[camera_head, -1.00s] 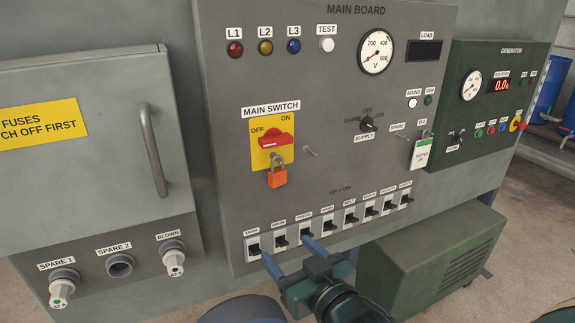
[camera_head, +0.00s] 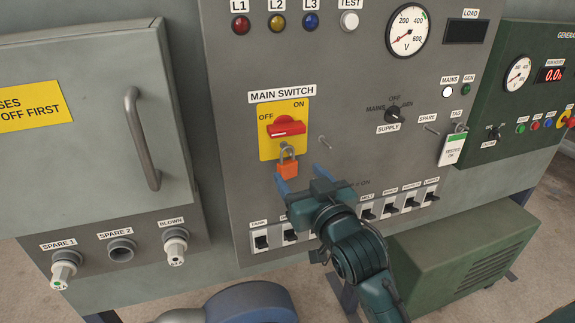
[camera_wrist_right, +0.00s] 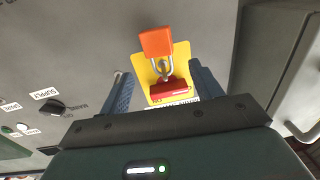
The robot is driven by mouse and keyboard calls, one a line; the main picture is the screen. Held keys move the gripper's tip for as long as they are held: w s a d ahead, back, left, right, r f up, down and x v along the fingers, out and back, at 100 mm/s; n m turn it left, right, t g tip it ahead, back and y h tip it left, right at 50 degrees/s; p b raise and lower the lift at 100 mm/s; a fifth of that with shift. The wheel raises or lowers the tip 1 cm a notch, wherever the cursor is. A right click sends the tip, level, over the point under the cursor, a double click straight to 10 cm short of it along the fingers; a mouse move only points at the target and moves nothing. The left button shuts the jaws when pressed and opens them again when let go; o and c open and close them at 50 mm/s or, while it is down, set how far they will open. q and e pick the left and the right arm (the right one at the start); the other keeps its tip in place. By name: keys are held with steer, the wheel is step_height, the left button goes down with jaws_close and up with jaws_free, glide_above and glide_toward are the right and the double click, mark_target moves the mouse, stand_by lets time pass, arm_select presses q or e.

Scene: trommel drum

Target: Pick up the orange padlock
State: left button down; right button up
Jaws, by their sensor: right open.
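The orange padlock (camera_head: 287,168) hangs by its grey shackle below the red handle of the main switch (camera_head: 286,128), on the yellow plate. My right gripper (camera_head: 301,178) is open and empty, with blue fingers just below and around the padlock's lower end in the head view. In the right wrist view the padlock (camera_wrist_right: 156,41) shows beyond the gap between the two fingers (camera_wrist_right: 163,80), apart from both. The right arm hides some of the breakers. My left gripper is not in view.
A row of breakers (camera_head: 385,207) lies below. A fuse box with a handle (camera_head: 142,138) stands at left. A tag (camera_head: 452,150) hangs at right.

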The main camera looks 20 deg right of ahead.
mark_target(287, 162)
steer(key=w, duration=0.3)
steer(key=w+p, duration=0.1)
steer(key=w, duration=0.1)
steer(key=shift+w+a, duration=0.3)
steer(key=shift+a, duration=0.1)
steer(key=c, duration=1.1)
